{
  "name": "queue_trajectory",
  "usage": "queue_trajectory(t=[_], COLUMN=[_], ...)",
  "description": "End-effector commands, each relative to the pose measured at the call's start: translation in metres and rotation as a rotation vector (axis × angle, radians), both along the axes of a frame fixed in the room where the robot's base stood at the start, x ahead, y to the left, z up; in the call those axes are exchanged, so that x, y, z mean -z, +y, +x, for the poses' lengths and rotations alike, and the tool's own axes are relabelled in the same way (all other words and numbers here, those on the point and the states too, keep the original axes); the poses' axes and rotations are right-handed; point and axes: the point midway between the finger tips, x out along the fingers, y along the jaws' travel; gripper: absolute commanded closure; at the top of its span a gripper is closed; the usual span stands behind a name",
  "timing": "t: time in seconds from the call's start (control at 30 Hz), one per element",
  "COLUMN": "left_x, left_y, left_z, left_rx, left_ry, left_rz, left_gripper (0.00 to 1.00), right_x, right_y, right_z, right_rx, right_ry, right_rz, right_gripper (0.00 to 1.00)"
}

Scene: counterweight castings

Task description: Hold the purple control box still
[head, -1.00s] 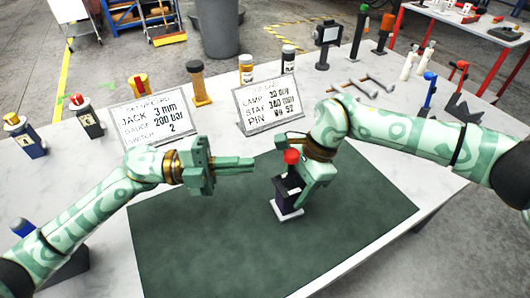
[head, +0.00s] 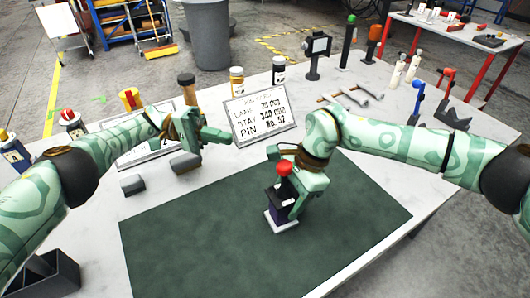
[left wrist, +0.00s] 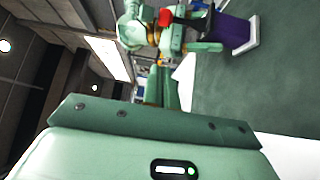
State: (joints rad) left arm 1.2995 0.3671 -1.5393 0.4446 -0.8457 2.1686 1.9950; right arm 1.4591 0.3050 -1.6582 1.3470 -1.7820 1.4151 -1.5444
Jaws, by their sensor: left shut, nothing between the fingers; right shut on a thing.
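The purple control box (head: 282,213) stands upright on a white base on the dark green mat. It has a red knob on top, and the box also shows in the left wrist view (left wrist: 230,29). My right gripper (head: 290,196) is shut on the box from above and behind, hiding part of it. My left gripper (head: 222,136) is shut and empty, up and to the left of the box, near the white text cards. It is well apart from the box.
A text card (head: 262,117) stands behind the mat (head: 200,250); another is partly behind my left arm. Bottles and tools line the table's back. A dark open bin (head: 48,275) sits at the lower left. Most of the mat is clear.

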Motion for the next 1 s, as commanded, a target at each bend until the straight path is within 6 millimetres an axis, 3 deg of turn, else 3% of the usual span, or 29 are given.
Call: queue_trajectory(t=[0.13, 0.27, 0.37, 0.7, 1.0], left_x=[-0.007, -0.007, -0.008, -0.008, -0.008], left_y=[0.007, -0.002, -0.015, -0.089, -0.104], left_z=[0.005, 0.002, -0.002, -0.021, -0.049], left_rx=[-0.003, 0.001, 0.0, -0.001, -0.005], left_ry=[0.03, 0.031, 0.031, 0.029, 0.03], left_rz=[0.038, 0.038, 0.035, 0.034, 0.037], left_gripper=[1.0, 1.0, 1.0, 1.0, 1.0], right_x=[-0.001, -0.001, -0.001, -0.001, -0.001], right_y=[0.001, 0.001, 0.001, 0.001, 0.0], right_z=[0.0, 0.0, 0.0, 0.0, 0.0], right_rx=[-0.001, -0.001, -0.001, -0.001, -0.001], right_ry=[-0.001, -0.001, -0.001, 0.0, -0.001], right_rz=[0.002, 0.002, 0.002, 0.002, 0.002], right_gripper=[0.86, 0.86, 0.86, 0.86, 0.86])
